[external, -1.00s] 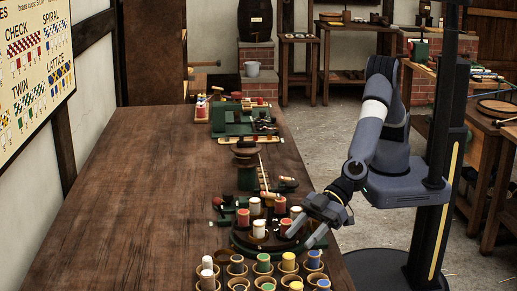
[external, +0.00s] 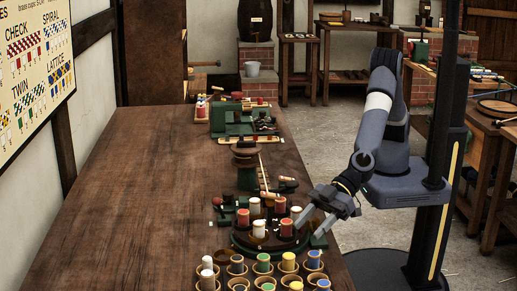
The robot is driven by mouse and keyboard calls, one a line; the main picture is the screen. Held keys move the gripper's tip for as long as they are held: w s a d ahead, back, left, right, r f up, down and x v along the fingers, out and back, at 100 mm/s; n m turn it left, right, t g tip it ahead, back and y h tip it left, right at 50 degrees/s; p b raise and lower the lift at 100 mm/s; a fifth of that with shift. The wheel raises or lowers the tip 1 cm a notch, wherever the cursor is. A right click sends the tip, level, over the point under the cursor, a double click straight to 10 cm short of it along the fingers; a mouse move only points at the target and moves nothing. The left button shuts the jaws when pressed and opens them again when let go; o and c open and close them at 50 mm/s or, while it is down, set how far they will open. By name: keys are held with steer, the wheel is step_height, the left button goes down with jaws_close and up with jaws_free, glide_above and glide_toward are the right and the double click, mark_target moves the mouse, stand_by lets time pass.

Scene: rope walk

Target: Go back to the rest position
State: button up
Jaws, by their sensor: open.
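My gripper (external: 309,222) is open, with its two fingers apart and nothing between them. It hangs over the right edge of the round green braiding stand (external: 240,245), pointing down and to the left. Red and white bobbins stand on the stand, among them a red bobbin (external: 286,228) just left of the fingertips and a white bobbin (external: 258,229) further left. I cannot tell whether a fingertip touches anything on the stand.
Several wooden cups with coloured bobbins (external: 263,264) stand along the front of the long wooden bench (external: 130,200). Green machinery (external: 232,120) stands further back on it. The bench's left half is bare. The floor (external: 340,130) right of the bench is clear up to my arm.

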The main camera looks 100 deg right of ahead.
mark_target(290, 254)
steer(key=p+x, duration=0.1)
steer(key=x, duration=0.7)
steer(key=shift+w+a, duration=0.1)
steer(key=shift+w, duration=0.05)
stand_by(1.1)
